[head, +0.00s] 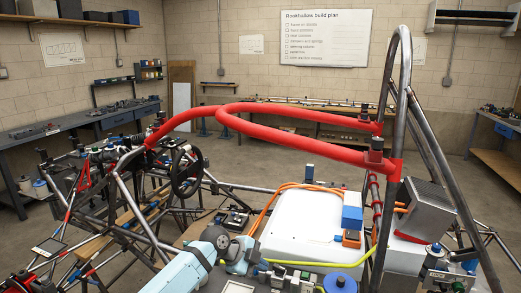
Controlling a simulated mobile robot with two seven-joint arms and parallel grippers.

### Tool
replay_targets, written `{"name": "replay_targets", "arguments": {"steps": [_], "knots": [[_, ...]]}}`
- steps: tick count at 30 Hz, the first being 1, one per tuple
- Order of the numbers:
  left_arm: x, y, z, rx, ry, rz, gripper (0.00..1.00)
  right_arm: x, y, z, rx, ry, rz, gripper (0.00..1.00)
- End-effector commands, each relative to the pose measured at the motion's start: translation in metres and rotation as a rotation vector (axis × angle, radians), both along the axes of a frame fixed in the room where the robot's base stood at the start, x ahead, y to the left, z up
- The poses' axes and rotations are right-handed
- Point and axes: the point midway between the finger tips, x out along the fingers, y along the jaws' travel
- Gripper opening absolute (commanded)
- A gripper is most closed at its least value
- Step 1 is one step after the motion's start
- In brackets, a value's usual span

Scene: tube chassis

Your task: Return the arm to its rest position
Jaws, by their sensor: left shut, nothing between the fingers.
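My left arm, light blue with dark grey joints, comes in at the bottom, left of centre. Its wrist bends to the right in front of the white box. My left gripper (264,270) is small and dark here, low in the view. It is shut and holds nothing. Its fingertips are hard to tell apart from the cluttered parts beside it. My right gripper is not in view.
The tube chassis (130,214) fills the middle, with red padded tubes (300,137) and a steel hoop (391,110). A white box (312,228) with orange cables and a blue block (352,211) stands close to my wrist. Workbenches (75,122) line the walls.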

Motion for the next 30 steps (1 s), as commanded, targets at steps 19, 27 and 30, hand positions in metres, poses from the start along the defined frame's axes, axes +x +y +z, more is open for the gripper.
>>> {"name": "replay_targets", "arguments": {"steps": [19,27,30], "knots": [[-0.134,0.05,-0.143,-0.259,0.246,0.677,0.0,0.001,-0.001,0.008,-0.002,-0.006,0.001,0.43],[-0.238,0.113,-0.185,-0.429,0.328,1.083,0.0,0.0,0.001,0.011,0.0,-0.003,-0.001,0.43],[-0.28,0.139,-0.19,-0.491,0.34,1.212,0.0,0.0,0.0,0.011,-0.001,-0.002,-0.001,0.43]]}}
